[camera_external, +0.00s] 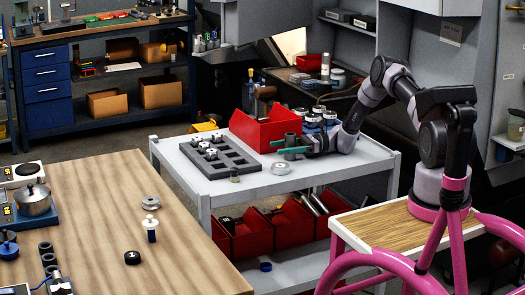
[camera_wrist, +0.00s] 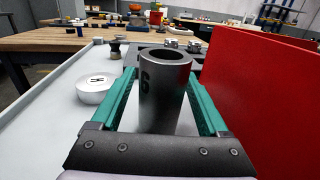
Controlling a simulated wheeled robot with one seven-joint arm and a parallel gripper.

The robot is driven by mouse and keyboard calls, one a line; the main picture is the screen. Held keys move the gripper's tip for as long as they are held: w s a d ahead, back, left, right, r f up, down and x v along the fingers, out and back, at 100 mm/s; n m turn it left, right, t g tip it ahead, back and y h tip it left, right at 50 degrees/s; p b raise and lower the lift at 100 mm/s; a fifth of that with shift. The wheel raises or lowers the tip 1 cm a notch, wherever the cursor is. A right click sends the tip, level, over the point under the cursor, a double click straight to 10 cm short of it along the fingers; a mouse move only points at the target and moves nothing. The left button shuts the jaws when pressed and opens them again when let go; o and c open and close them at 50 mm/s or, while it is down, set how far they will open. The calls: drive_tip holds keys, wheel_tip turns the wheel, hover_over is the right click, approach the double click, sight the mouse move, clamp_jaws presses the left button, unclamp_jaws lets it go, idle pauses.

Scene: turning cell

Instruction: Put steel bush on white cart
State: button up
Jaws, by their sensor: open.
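The steel bush (camera_external: 291,140) is a dark grey upright hollow cylinder with a 6 on its side, also large in the wrist view (camera_wrist: 164,92). It stands on the grey top of the white cart (camera_external: 318,172), near the red bin. My gripper (camera_external: 292,149) is low over the cart, with its green fingers either side of the bush. In the wrist view the gripper (camera_wrist: 161,98) is open, and a narrow gap shows on each side of the bush. The bush's foot is hidden behind the gripper body.
A red bin (camera_external: 268,131) stands close beside the bush; its wall (camera_wrist: 255,80) fills the wrist view's right. A dark tray of metal parts (camera_external: 220,163) lies left. A pale disc (camera_external: 281,168) and small dark-topped part (camera_external: 234,174) sit nearby.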

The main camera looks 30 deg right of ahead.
drive_tip(key=d, duration=0.5)
drive_tip(key=s+d, duration=0.1)
drive_tip(key=d, duration=0.1)
drive_tip(key=shift+d, duration=0.2)
drive_tip(key=s+a+r+n+g+h, duration=0.1)
drive_tip(key=s+a+r+n+h, duration=0.35)
drive_tip(key=r, duration=0.95)
drive_tip(key=s+a+r+n+g+h, duration=0.15)
drive_tip(key=s+r+n+h, duration=0.35)
drive_tip(key=s+r, duration=0.7)
drive_tip(key=s+d+r+n+t+h, duration=0.1)
drive_tip(key=s+r, duration=0.3)
drive_tip(key=s, duration=0.5)
drive_tip(key=s+d+r+n+t+h, duration=0.2)
drive_tip(key=s+r+t+h, duration=0.1)
drive_tip(key=s, duration=0.5)
drive_tip(key=s+d+r+n+t+h, duration=0.2)
drive_tip(key=s+r, duration=0.3)
drive_tip(key=s, duration=0.4)
drive_tip(key=shift+s+d+n+t, duration=0.15)
drive_tip(key=shift+s+n+t, duration=0.2)
drive_tip(key=shift+t, duration=0.2)
